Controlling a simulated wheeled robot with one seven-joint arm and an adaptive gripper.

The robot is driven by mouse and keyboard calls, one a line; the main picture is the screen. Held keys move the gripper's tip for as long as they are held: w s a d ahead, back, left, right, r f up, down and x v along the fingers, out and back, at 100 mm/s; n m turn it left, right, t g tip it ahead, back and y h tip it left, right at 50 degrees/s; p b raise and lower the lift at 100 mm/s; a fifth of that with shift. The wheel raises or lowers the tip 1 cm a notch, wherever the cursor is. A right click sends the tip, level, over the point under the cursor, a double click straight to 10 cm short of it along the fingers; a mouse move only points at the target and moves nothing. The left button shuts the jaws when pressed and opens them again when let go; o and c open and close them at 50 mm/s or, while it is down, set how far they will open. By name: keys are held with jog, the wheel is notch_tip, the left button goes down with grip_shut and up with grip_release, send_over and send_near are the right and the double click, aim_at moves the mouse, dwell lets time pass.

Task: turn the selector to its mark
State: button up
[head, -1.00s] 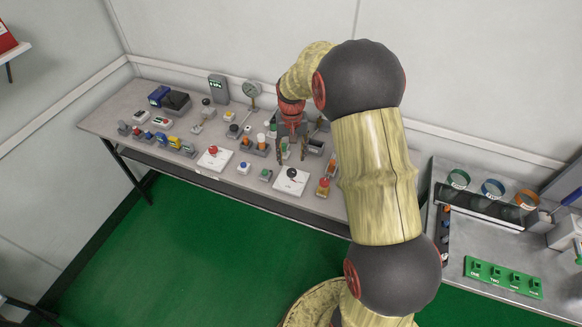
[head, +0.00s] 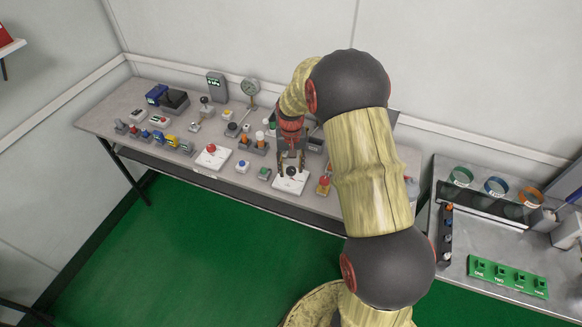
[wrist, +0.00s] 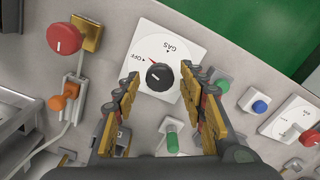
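The black selector knob (wrist: 159,77) sits on a white square plate (wrist: 187,43) marked GAS and OFF, with a small red line beside the knob. The knob has a small pale mark, whose exact direction is hard to tell. My gripper (wrist: 161,75) is open, with one finger on each side of the knob; I cannot tell whether they touch it. In the head view my gripper (head: 291,162) points down over the knob (head: 291,171) and its plate (head: 288,187).
A red knob on a yellow block (wrist: 92,36) and an orange switch (wrist: 64,99) lie left in the wrist view. A green button (wrist: 222,86), a blue button (wrist: 260,106) and another white plate (wrist: 292,118) lie right. Several testers crowd the bench (head: 110,107).

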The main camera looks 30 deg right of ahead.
jog(key=c, duration=0.9)
jog(key=shift+n+p, duration=0.35)
jog(key=shift+n, duration=0.05)
jog(key=shift+c, duration=0.2)
jog(key=n+p, duration=0.2)
jog(key=shift+r+n, duration=0.15)
jog(key=shift+n, duration=0.25)
jog(key=n+p, duration=0.3)
jog(key=n, duration=0.2)
jog(key=n+p, duration=0.2)
jog(key=n, duration=0.4)
jog(key=shift+n, duration=0.4)
jog(key=n+p, duration=0.2)
jog(key=n, duration=0.3)
jog(key=shift+n, duration=0.4)
jog(key=shift+f+n, duration=0.2)
jog(key=shift+n, duration=0.1)
jog(key=o, duration=1.2)
jog(key=shift+c, duration=0.2)
